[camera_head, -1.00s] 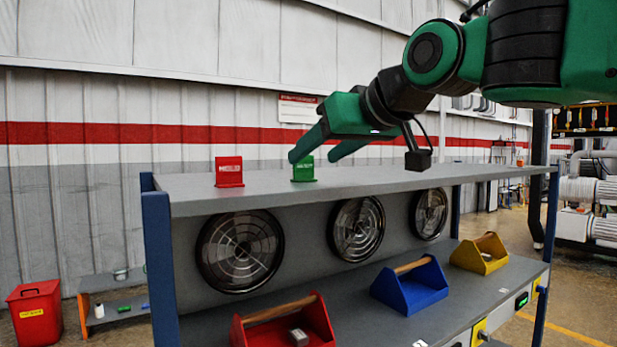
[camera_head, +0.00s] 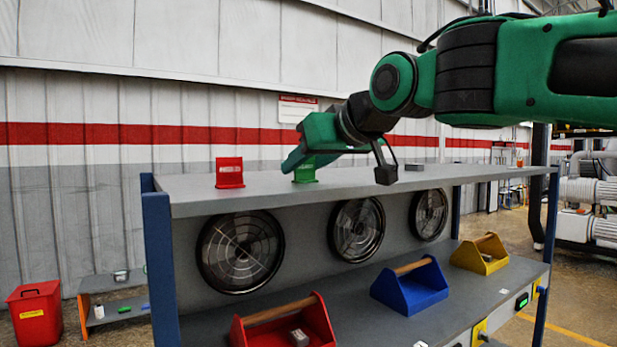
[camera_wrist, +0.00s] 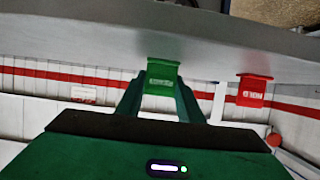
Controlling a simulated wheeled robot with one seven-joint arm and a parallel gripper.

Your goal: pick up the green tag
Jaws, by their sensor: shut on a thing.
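The green tag (camera_head: 305,174) stands upright on the top shelf (camera_head: 420,179) of the rack. In the wrist view the green tag (camera_wrist: 161,80) sits between the two fingers of my gripper (camera_wrist: 160,92). In the head view my gripper (camera_head: 303,166) reaches down to the tag from the upper right and is shut on it; its fingers partly hide it. The tag's base appears to rest on the shelf.
A red tag (camera_head: 229,173) stands on the shelf to the left, and it also shows in the wrist view (camera_wrist: 252,92). A small grey block (camera_head: 414,167) lies to the right. Red (camera_head: 320,322), blue (camera_head: 425,289) and yellow (camera_head: 490,261) totes stand on the lower shelf.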

